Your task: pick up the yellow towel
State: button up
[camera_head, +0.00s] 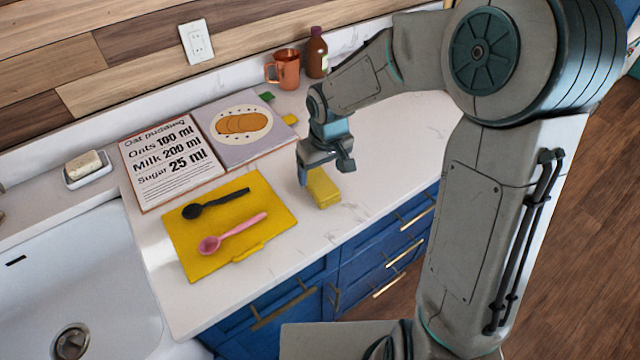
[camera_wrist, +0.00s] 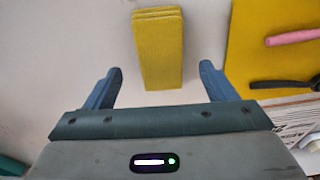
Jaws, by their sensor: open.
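The yellow towel (camera_head: 323,189) is a small folded block lying on the white counter, near its front edge. In the wrist view the towel (camera_wrist: 158,50) shows its layered folds at the far end. My gripper (camera_head: 325,172) is above and beside the towel in the head view, and partly covers it. In the wrist view my gripper (camera_wrist: 158,82) is open, with one blue finger on each side of the towel's near end and a gap on both sides. I cannot tell how far the fingertips are above the counter.
A yellow mat (camera_head: 215,255) with a black spoon (camera_head: 215,203) and a pink spoon (camera_head: 232,233) lies left of the towel. An open recipe book (camera_head: 172,165), a copper mug (camera_head: 287,70) and a brown bottle (camera_head: 316,52) stand behind. A sink (camera_head: 85,270) is at left.

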aim_at(320, 181)
jog(key=shift+w+a+f+p, duration=0.15)
jog(key=shift+w+f, duration=0.05)
jog(key=shift+f, duration=1.1)
jog(key=shift+w+a+f+p, duration=0.1)
jog(key=shift+w+f+p, duration=0.05)
jog(key=shift+f, duration=1.1)
jog(key=c, duration=1.1)
